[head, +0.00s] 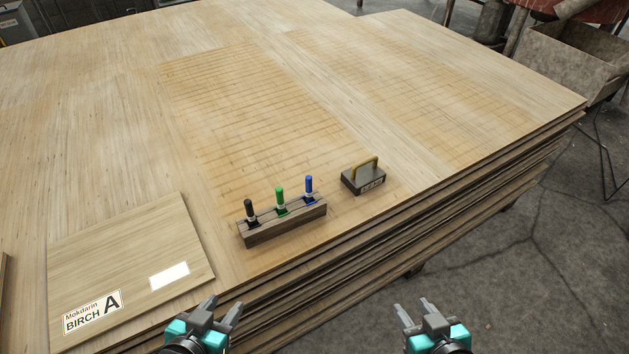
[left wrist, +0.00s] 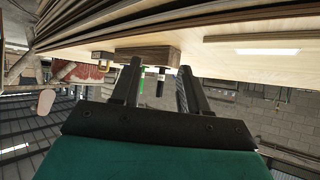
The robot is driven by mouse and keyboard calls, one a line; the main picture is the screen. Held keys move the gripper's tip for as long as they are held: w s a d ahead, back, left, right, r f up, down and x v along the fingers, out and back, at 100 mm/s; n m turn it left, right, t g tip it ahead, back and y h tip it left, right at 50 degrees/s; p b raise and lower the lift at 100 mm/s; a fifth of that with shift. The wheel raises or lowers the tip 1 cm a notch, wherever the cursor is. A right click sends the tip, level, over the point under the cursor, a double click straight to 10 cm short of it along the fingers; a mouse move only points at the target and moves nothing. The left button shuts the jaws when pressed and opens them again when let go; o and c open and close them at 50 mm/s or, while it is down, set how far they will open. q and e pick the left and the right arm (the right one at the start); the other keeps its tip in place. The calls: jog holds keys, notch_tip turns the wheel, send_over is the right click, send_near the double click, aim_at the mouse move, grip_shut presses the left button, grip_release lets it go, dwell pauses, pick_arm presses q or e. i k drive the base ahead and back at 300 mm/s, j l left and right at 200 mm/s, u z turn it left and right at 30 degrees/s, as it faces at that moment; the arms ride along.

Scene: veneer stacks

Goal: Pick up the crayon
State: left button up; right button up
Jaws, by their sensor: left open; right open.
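Three crayons stand upright in a dark wooden holder (head: 285,223) near the front edge of the veneer stack: a black one (head: 249,210), a green one (head: 280,198) and a blue one (head: 309,187). My left gripper (head: 222,306) is open and empty, in front of the stack's edge and nearer than the holder. My right gripper (head: 412,308) is open and empty, off the stack's edge to the right. In the left wrist view, the picture is upside down; the holder (left wrist: 146,54) and the black crayon (left wrist: 160,88) show beyond the open fingers (left wrist: 157,82).
A dark block with a yellow handle (head: 363,178) stands right of the holder. A flat board labelled BIRCH A (head: 140,250) with a white label (head: 170,275) lies to the left. The veneer surface (head: 120,120) behind is clear. A bin (head: 570,55) stands at the back right.

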aim_at(309, 191)
jog(key=i+l+u, duration=0.15)
jog(key=l, duration=0.15)
jog(key=i+l+u, duration=0.1)
jog(key=l, duration=0.2)
jog(key=i+l+u, duration=0.15)
jog(key=l, duration=0.2)
jog(key=i+l+u, duration=0.1)
jog(key=l, duration=0.25)
